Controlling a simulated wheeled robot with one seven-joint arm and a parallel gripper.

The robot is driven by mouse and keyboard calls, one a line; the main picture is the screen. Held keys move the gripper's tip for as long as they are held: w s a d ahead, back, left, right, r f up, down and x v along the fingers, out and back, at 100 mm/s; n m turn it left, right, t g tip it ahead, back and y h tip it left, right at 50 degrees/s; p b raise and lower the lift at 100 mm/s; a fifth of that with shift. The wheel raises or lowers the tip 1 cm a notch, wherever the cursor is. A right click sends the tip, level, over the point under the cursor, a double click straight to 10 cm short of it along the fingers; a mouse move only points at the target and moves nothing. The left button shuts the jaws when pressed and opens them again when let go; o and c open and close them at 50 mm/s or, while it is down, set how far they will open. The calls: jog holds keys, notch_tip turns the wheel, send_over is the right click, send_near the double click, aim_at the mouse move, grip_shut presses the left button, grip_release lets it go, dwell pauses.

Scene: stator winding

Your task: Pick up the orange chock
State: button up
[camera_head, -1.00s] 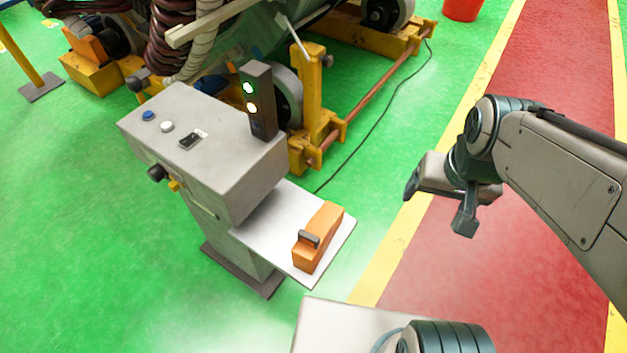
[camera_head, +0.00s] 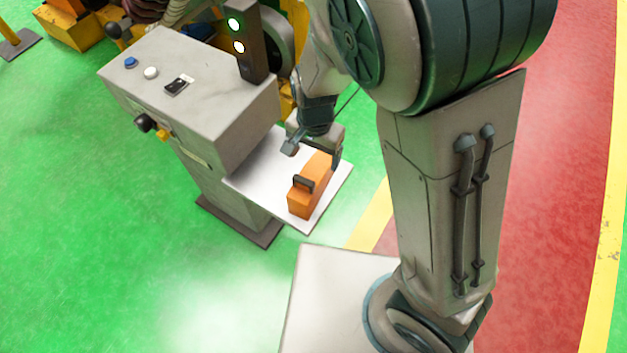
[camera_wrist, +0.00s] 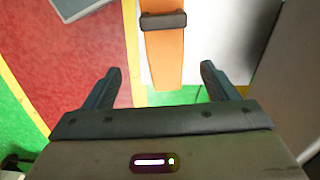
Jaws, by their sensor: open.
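The orange chock (camera_head: 303,199) lies on the white shelf (camera_head: 254,178) at the side of the grey control box, in the head view. A dark handle (camera_head: 303,183) stands on its near part. My gripper (camera_head: 314,156) is open and empty, above the far end of the chock. In the wrist view, the orange chock (camera_wrist: 163,58) with its dark handle (camera_wrist: 163,21) runs up from between and beyond the two open fingers (camera_wrist: 160,85). I cannot tell the height between fingers and chock.
The grey control box (camera_head: 190,95) with buttons stands left of the shelf. A dark signal post (camera_head: 250,45) with lit lamps rises from its right corner, near my arm. Green floor (camera_head: 90,260) is clear at the left; a red lane (camera_head: 550,200) lies at the right.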

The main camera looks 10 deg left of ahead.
aim_at(315, 175)
notch_tip(315, 175, down, 8)
jog(key=shift+r+b, duration=0.15)
jog(key=shift+b, duration=0.75)
jog(key=shift+w+a+f+b, duration=0.1)
jog(key=shift+w+f+b, duration=0.1)
jog(key=shift+f, duration=0.75)
jog(key=shift+w+a+f+b, duration=0.1)
jog(key=shift+f+b, duration=0.1)
jog(key=shift+f, duration=0.8)
jog(key=shift+w+a+f+b, duration=0.1)
jog(key=shift+f+b, duration=0.1)
jog(key=shift+f, duration=0.75)
jog(key=c, duration=1.2)
